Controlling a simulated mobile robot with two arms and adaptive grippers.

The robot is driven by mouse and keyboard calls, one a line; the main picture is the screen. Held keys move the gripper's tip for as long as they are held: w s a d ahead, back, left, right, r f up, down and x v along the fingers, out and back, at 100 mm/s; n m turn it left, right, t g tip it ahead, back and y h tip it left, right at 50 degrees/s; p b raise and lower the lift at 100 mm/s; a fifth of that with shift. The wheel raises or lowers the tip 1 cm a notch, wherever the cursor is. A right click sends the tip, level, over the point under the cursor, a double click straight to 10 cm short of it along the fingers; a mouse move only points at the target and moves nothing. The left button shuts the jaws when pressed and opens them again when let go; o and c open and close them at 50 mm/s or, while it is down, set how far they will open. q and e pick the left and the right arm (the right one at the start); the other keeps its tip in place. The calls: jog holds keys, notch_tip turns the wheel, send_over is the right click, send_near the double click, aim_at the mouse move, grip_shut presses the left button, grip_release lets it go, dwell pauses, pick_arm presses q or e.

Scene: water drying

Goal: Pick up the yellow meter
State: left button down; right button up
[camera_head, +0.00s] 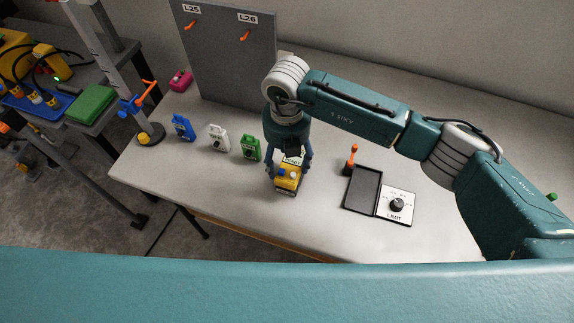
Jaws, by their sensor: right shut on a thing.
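The yellow meter (288,181) is a small boxy device with a blue and a white part on top, near the middle of the white table. My right gripper (288,163) points down over it and is shut on it, with its fingers on either side. The fingers hide part of the meter. I cannot tell whether the meter is touching the table or just above it. My left gripper is not in view.
Blue (183,127), white (219,138) and green (251,147) meters stand in a row to the left. A black tray (361,188), a LIMIT dial panel (396,205) and an orange-handled tool (350,158) lie right. A grey board (225,60) with orange hooks stands behind.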

aim_at(287, 163)
notch_tip(287, 163, up, 17)
jog(key=b, duration=0.3)
jog(key=s+d+f+m, duration=0.1)
jog(key=s+d+m, duration=0.4)
jog(key=d+m, duration=0.5)
jog(key=s+d+f+m, duration=0.2)
jog(key=s+d+m, duration=0.4)
jog(key=m, duration=1.6)
jog(key=d, duration=0.4)
jog(key=shift+f, duration=0.25)
jog(key=shift+w, duration=0.15)
